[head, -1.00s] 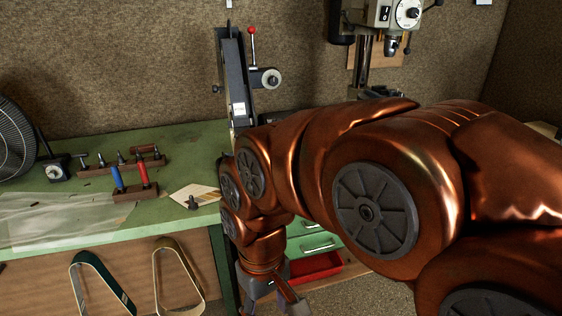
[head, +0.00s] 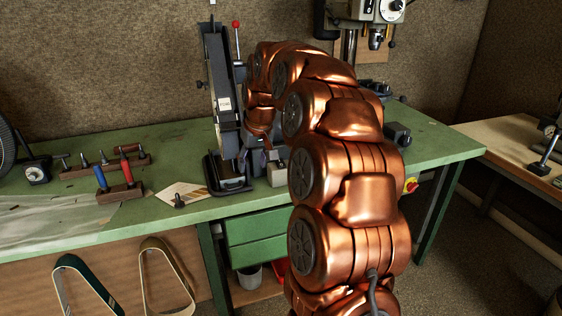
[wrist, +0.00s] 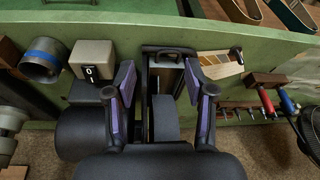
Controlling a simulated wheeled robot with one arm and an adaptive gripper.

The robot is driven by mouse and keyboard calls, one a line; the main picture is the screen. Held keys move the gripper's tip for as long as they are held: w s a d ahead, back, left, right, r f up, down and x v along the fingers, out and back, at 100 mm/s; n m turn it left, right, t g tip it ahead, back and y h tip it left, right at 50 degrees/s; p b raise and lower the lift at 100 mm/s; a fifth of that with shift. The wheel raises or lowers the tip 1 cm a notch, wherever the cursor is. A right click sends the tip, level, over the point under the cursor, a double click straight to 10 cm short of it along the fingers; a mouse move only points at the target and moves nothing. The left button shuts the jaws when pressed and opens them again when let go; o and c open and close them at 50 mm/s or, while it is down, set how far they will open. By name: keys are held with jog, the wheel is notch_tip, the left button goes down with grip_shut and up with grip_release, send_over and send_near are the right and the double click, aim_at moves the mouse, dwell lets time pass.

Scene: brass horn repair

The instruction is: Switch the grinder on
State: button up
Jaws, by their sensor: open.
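The belt grinder (head: 223,104) stands upright on the green bench, with a tall dark frame and a black tray at its base. Its beige switch box (head: 277,176) sits just right of the base; the wrist view shows the box (wrist: 92,56) with a black switch (wrist: 91,74) marked 0 and 1. My gripper (wrist: 160,74) is open and empty, pointing down over the grinder. The switch lies left of its left finger in the wrist view, apart from it. In the head view my gripper (head: 258,158) is partly hidden by my arm, close beside the grinder.
A drill press (head: 378,20) stands behind my arm. Handled tools in wooden holders (head: 118,190) and a card (head: 183,194) lie left of the grinder. A metal cylinder with a blue band (wrist: 43,62) is beyond the box. A red-and-yellow button (head: 411,185) is on the bench front.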

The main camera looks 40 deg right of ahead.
jog(key=m+t+h, duration=0.1)
jog(key=m, duration=0.1)
send_near(280, 163)
jog(key=shift+p+x, duration=0.6)
jog(key=shift+x, duration=3.4)
grip_shut()
